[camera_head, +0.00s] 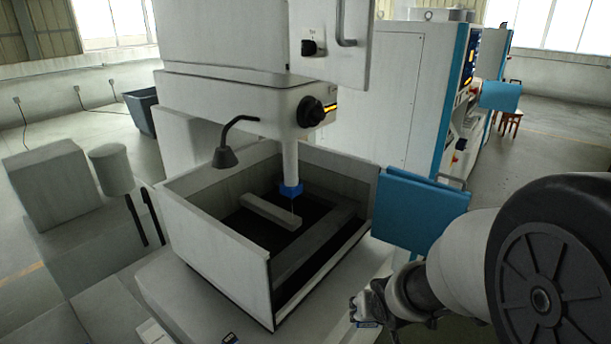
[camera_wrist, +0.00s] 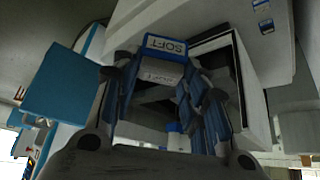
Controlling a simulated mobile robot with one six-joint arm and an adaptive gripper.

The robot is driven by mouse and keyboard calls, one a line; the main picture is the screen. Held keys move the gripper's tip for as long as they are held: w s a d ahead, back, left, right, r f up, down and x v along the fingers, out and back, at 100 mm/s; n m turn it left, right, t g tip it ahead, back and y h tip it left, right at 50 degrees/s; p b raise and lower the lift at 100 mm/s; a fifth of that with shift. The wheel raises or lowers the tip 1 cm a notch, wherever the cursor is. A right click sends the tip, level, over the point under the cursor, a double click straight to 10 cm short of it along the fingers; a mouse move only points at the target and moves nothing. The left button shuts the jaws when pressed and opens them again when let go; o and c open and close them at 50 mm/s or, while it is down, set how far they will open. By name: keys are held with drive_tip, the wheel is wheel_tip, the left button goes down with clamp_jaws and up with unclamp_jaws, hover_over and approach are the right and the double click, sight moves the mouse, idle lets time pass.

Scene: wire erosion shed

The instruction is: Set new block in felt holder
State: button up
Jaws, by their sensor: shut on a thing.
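My gripper (camera_wrist: 160,85) comes up from the bottom of the wrist view, with a dark finger on each side. The block cannot be made out there.
A grey open tank (camera_head: 205,248) with a long grey bar (camera_head: 270,213) inside stands left of my gripper. A machine head with a blue nozzle (camera_head: 291,190) hangs over it. A blue panel (camera_head: 420,212) stands close above my gripper. A lamp (camera_head: 224,157) overhangs the tank.

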wheel_tip(320, 180, down, 11)
drive_tip(key=b, duration=1)
drive_tip(key=shift+r, duration=0.2)
drive_tip(key=shift+w+a, duration=0.15)
drive_tip(key=shift+a, duration=0.05)
